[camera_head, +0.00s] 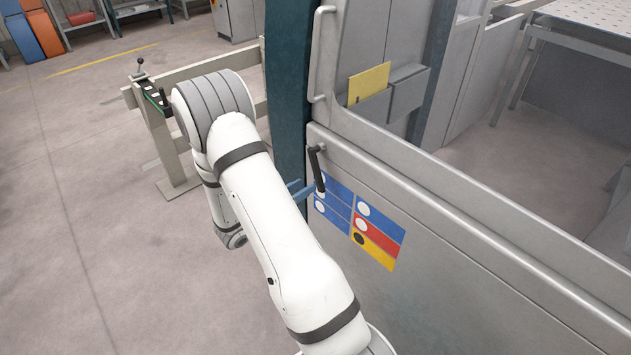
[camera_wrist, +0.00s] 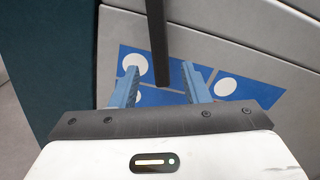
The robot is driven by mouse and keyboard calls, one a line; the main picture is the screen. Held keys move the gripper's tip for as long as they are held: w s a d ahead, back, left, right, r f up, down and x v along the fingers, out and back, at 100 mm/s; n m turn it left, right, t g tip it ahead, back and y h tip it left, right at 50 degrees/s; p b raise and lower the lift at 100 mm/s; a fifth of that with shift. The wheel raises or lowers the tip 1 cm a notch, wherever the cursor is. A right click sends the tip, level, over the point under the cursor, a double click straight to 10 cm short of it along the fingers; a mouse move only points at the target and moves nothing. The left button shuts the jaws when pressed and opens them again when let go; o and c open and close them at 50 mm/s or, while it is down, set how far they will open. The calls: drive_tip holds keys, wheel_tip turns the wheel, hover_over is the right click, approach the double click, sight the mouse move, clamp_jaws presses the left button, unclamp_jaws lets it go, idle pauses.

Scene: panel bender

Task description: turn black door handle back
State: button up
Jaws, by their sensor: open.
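The black door handle (camera_head: 317,168) sits on the grey machine door (camera_head: 460,255), near its upper left corner, and hangs downward with a slight tilt. In the wrist view the handle (camera_wrist: 157,45) comes down from the top edge, and its lower end lies between my gripper's two blue fingers. My gripper (camera_wrist: 163,84) is open, with a gap visible on each side of the handle. In the head view only part of the blue fingers (camera_head: 300,191) shows beside the handle's lower end; my white arm hides the rest of the gripper.
Blue, red and yellow safety labels (camera_head: 378,236) are on the door behind and beside the handle. A dark teal post (camera_head: 288,95) stands left of the door. A grey holder (camera_head: 407,92) with a yellow folder (camera_head: 369,82) is above.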

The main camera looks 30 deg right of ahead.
sight(316, 179)
drive_tip(key=d, duration=0.6)
drive_tip(key=shift+w+d, duration=0.15)
drive_tip(key=shift+w, duration=0.25)
drive_tip(key=shift+c, duration=0.2)
clamp_jaws()
